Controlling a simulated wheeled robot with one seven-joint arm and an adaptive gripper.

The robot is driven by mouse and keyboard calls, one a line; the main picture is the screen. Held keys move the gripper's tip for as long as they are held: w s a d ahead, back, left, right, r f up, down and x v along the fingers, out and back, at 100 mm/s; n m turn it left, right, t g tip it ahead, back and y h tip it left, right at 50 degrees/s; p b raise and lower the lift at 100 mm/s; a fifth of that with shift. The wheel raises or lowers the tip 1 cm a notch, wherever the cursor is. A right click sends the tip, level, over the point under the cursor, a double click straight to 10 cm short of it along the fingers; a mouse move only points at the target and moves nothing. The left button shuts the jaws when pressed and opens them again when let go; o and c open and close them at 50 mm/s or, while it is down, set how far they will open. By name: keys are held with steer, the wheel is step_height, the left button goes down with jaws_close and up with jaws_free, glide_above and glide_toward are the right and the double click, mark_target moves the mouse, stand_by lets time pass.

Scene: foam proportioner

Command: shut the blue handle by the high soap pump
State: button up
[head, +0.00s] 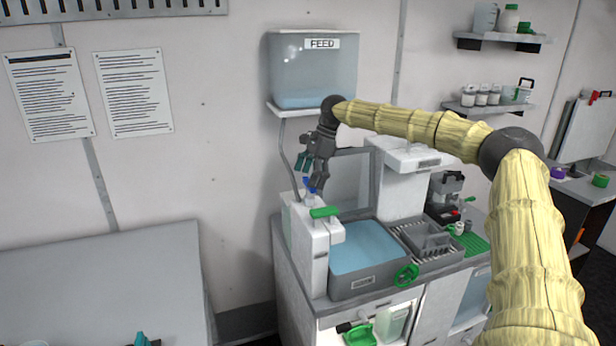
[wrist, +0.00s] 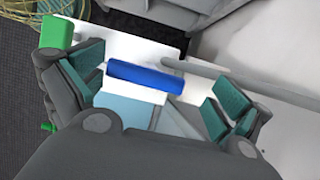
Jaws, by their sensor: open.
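The blue handle (head: 307,183) is small in the head view, at the top of a white dispenser body (head: 311,245), below the FEED tank. In the wrist view the blue handle (wrist: 146,78) is a short bar, roughly parallel to a grey pipe (wrist: 240,82) beside it. My gripper (head: 312,172) is just above the handle, fingers pointing down. In the wrist view my gripper (wrist: 157,88) is open, with its teal-padded fingers on either side of the handle and clear gaps to it. The handle's base and its depth from the fingertips are hard to tell.
The FEED tank (head: 314,70) hangs on the wall above, with a grey hose running down. A green lever (head: 324,212) sticks out just in front of the handle. A water-filled basin (head: 365,246) is to the right. The grey table (head: 100,285) at left looks mostly clear.

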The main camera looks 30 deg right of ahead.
steer(key=shift+s, duration=0.55)
steer(key=shift+s+d+r, duration=0.25)
steer(key=shift+s+r, duration=0.15)
steer(key=shift+s, duration=0.35)
steer(key=shift+w+a+f, duration=0.1)
steer(key=shift+w+f, duration=0.1)
steer(key=shift+w, duration=0.1)
steer(key=shift+w+a+f, duration=0.1)
steer(key=shift+w+f, duration=0.2)
steer(key=shift+w, duration=0.15)
steer(key=shift+c, duration=1.4)
steer(key=shift+w+f, duration=0.1)
steer(key=shift+w, duration=0.1)
steer(key=c, duration=0.3)
steer(key=shift+s+r, duration=0.35)
steer(key=shift+s, duration=0.05)
steer(key=c, duration=0.4)
steer(key=shift+f, duration=0.1)
steer(key=shift+c, duration=0.2)
